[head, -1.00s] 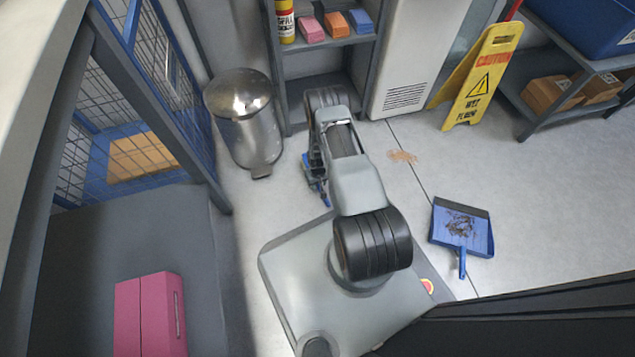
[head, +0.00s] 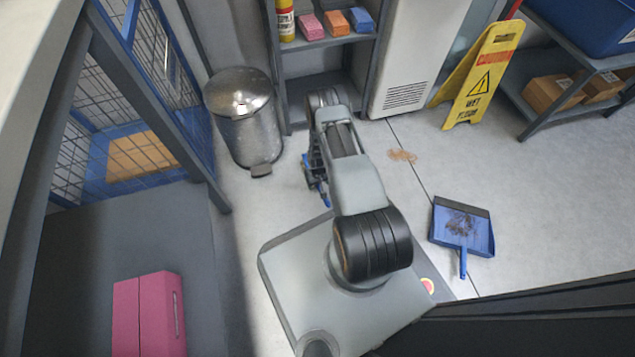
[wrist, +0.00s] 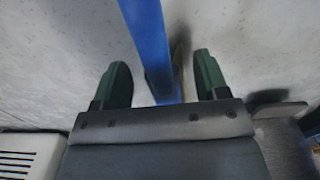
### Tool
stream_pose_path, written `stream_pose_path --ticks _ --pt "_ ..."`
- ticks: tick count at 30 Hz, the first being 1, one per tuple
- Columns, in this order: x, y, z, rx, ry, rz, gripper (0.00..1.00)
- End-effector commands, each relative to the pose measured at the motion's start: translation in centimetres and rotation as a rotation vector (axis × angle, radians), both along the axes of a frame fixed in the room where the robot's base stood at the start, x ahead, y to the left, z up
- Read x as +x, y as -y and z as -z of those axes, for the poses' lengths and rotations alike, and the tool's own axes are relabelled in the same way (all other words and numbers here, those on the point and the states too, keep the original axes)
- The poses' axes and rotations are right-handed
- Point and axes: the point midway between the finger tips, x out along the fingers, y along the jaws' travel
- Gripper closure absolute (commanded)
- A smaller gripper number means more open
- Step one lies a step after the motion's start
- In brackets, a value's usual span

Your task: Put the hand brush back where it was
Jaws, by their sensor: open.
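The hand brush shows as a long blue handle (wrist: 148,42) in the wrist view. It runs from the top edge down between my two green fingertips. In the head view only a small blue part of the brush (head: 325,199) shows beside my gripper, just above the floor; my arm hides the rest. My gripper (wrist: 162,80) is open, with a finger on each side of the handle and a visible gap to each. I cannot make out the bristles clearly.
A blue dustpan (head: 461,228) with dark dirt lies on the floor at right. A steel pedal bin (head: 246,120) stands left of my arm. A grey shelf (head: 330,45), a white cabinet (head: 405,65) and a yellow wet-floor sign (head: 478,78) stand behind. Floor at right is mostly clear.

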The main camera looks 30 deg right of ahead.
Motion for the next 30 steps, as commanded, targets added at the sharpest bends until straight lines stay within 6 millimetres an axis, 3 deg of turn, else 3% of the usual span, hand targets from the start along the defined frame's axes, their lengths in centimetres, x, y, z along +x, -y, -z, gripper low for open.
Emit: stream_pose_path --ticks 18,24,30 --pt "0.2 0.1 -11.2 0.0 0.002 0.0 0.32" --pt "0.2 0.1 -13.1 0.0 0.002 0.0 0.32" --pt "0.1 0.1 -13.6 0.0 0.001 0.0 0.32"
